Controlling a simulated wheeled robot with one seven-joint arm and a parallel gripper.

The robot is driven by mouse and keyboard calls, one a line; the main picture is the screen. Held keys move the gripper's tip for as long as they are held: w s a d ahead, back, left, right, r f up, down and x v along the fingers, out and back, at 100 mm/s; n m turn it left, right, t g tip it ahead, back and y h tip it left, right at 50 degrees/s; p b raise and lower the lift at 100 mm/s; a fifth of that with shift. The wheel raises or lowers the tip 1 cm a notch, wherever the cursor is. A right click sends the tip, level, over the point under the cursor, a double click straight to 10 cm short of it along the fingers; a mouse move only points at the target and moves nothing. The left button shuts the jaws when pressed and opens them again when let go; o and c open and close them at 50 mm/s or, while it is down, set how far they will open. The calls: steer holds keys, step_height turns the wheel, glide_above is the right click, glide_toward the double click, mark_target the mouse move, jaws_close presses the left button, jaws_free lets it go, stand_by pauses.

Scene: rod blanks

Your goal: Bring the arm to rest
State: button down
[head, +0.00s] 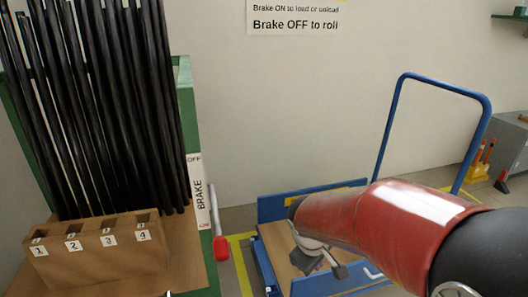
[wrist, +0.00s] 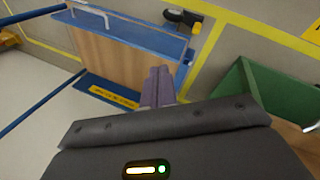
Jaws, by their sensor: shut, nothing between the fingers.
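My gripper (wrist: 158,88) shows its two fingers together and empty in the wrist view. Beyond them is the blue cart (wrist: 122,50) with its wooden deck, seen from above. In the head view my arm reaches in from the lower right. My gripper (head: 320,262) is partly hidden behind the red arm link and appears over the cart deck. The blue cart (head: 311,203) has a tall push handle (head: 389,128). Whether my gripper touches the cart cannot be told.
A green rack (head: 186,110) at left holds several black rods (head: 90,110) upright. In front is a wooden block (head: 95,255) with numbered slots. A red-tipped brake lever (head: 221,247) stands beside the rack. Yellow lines (head: 240,265) mark the floor. A grey cabinet (head: 510,150) is at far right.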

steer(key=s+d+r+m+t+y+p, duration=0.2)
steer(key=s+r+m, duration=0.6)
steer(key=s+r, duration=0.4)
steer(key=s, duration=0.4)
steer(key=shift+s+d+r+t+y, duration=0.2)
steer(key=shift+d+r+t+y, duration=0.1)
steer(key=shift+d+r, duration=0.1)
